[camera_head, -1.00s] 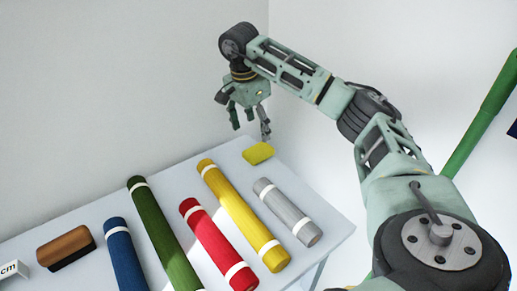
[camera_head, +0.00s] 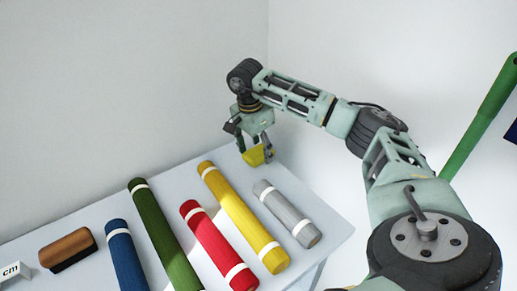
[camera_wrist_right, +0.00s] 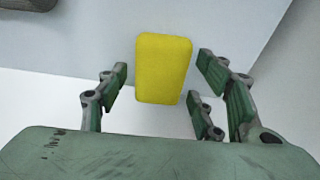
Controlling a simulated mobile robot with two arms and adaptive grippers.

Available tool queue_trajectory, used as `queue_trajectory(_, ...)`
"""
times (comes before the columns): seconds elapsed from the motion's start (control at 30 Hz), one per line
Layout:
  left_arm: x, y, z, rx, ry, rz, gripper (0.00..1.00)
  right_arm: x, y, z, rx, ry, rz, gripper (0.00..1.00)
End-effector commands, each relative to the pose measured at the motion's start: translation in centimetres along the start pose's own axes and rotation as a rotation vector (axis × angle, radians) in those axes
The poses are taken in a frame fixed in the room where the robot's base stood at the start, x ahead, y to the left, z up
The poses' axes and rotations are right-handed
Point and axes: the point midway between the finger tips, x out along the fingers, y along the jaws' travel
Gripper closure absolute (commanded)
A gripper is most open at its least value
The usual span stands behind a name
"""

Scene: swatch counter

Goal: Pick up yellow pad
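The yellow pad (camera_head: 259,155) is at the far right corner of the counter. It shows as an upright yellow rectangle in the right wrist view (camera_wrist_right: 163,68). My right gripper (camera_head: 255,147) is low over the pad, with fingers on either side of it. In the right wrist view its fingers (camera_wrist_right: 161,82) are spread, with a visible gap on both sides of the pad. Part of the pad is hidden behind the fingers in the head view. My left gripper is not in view.
Several fabric rolls lie on the counter (camera_head: 85,222); the yellow roll (camera_head: 240,215) and grey roll (camera_head: 286,212) are closest to the pad. A brown block (camera_head: 66,248) and a "cm" marker (camera_head: 12,271) are at left. A wall stands behind.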

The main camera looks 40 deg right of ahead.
Motion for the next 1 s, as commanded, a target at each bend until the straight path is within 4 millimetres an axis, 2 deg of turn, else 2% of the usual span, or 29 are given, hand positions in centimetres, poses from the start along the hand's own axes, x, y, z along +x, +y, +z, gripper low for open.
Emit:
queue_trajectory(0.03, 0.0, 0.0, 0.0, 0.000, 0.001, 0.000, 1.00, 0.0, 0.0, 0.0, 0.000, 0.000, 0.000, 0.47)
queue_trajectory(0.3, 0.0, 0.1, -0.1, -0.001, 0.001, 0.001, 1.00, 0.0, 0.0, 0.0, 0.000, 0.000, 0.000, 0.71)
queue_trajectory(0.57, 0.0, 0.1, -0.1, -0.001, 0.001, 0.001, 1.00, -0.3, 0.0, 0.0, 0.000, 0.000, -0.001, 0.72)
queue_trajectory(0.67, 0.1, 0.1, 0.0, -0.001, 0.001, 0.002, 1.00, -1.3, -0.1, -0.2, 0.001, 0.000, -0.004, 0.72)
queue_trajectory(1.0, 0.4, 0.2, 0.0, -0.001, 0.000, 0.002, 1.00, -7.8, -0.1, -1.2, 0.001, 0.000, -0.004, 0.72)
